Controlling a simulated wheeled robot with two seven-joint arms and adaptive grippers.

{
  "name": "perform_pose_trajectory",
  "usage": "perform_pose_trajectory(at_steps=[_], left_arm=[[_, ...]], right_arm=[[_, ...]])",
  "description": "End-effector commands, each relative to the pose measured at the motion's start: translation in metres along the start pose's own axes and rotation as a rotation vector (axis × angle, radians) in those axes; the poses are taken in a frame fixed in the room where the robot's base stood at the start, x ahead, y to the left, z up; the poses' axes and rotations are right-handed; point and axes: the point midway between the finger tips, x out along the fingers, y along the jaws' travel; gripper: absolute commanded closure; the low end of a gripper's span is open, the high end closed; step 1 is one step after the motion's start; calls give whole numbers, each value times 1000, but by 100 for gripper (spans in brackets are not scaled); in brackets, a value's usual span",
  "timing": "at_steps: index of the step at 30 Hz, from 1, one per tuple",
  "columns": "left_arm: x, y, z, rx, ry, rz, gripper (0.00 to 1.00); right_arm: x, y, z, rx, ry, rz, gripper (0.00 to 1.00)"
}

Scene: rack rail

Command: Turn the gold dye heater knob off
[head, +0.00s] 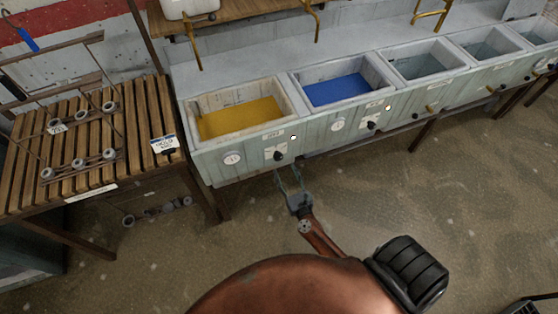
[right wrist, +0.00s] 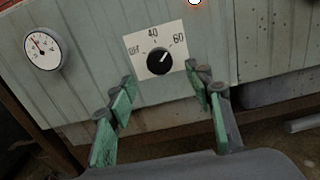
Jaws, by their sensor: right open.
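The gold dye basin (head: 291,98) is the leftmost in the row of sinks and holds yellow liquid. Its heater knob (head: 278,156) is a small black dial on a white plate on the basin's front. In the right wrist view the knob (right wrist: 158,62) sits on a plate marked off, 40 and 60, and its white pointer line aims up and right toward 60. My right gripper (head: 287,173) is open just in front of and below the knob. In the right wrist view its green-padded fingers (right wrist: 164,86) lie on either side below the knob, apparently not touching it. My left gripper is not in view.
A round gauge (head: 232,158) is left of the knob, and a small lit lamp (head: 293,138) is above right. The blue basin (head: 378,60) has a similar knob (head: 372,125). A slatted wooden table (head: 20,170) stands at left.

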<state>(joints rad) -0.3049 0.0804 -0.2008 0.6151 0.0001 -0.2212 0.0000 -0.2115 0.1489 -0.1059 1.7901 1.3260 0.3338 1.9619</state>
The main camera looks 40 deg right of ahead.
Motion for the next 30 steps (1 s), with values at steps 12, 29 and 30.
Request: perform_pose_trajectory(at_steps=[12,29,30], left_arm=[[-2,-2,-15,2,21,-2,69],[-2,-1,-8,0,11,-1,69],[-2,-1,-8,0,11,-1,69]], right_arm=[[60,0,0,-5,1,1,53],[68,0,-1,-7,2,2,64],[68,1,-1,-7,2,2,66]])
